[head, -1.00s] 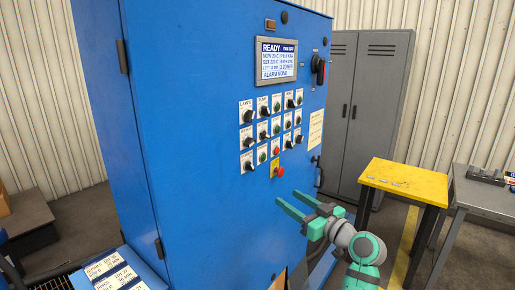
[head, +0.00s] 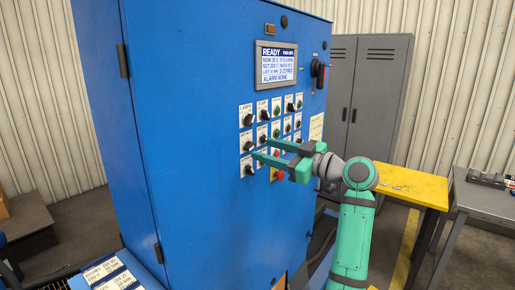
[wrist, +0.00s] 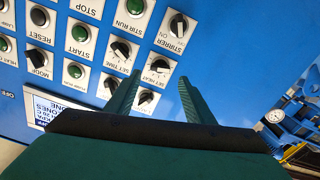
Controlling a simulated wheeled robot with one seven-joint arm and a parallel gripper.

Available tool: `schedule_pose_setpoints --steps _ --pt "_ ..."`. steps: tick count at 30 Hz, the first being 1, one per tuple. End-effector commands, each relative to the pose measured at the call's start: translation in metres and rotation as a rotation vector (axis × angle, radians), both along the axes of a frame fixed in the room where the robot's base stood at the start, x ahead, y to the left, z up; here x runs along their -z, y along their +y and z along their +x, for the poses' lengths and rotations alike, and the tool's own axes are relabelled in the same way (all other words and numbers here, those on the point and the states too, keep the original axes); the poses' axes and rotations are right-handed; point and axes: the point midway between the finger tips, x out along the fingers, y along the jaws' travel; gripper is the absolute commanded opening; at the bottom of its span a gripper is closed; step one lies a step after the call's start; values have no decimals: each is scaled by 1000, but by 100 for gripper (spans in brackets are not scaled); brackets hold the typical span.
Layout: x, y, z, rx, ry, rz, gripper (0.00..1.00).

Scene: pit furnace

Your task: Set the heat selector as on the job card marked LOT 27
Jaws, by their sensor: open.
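The heat selector is a dark knob labelled SET HEAT (wrist: 158,67) on a white plate, and it shows in the wrist view between my two fingertips. In the head view it is the left knob (head: 248,146) of the panel's middle row. My gripper (head: 261,148) is open and empty in front of the panel, its fingers pointing at it. In the wrist view the fingertips (wrist: 159,77) lie either side of the knob. I cannot tell whether they touch it. Job cards (head: 112,275) lie at the lower left of the head view; their print is too small to read surely.
The SET TIME knob (wrist: 122,48) and STIRRER knob (wrist: 178,26) sit close by. The display (head: 277,65) reads READY. A yellow table (head: 420,187) and grey cabinet (head: 370,110) stand to the right.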

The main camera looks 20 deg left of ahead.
Motion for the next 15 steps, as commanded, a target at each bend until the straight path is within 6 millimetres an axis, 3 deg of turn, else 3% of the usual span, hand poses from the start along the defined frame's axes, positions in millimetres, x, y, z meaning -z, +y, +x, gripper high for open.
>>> schedule_pose_setpoints --steps 6,15 --pt "0 29 10 -1 0 -1 48" --pt "0 41 15 1 -1 0 48"
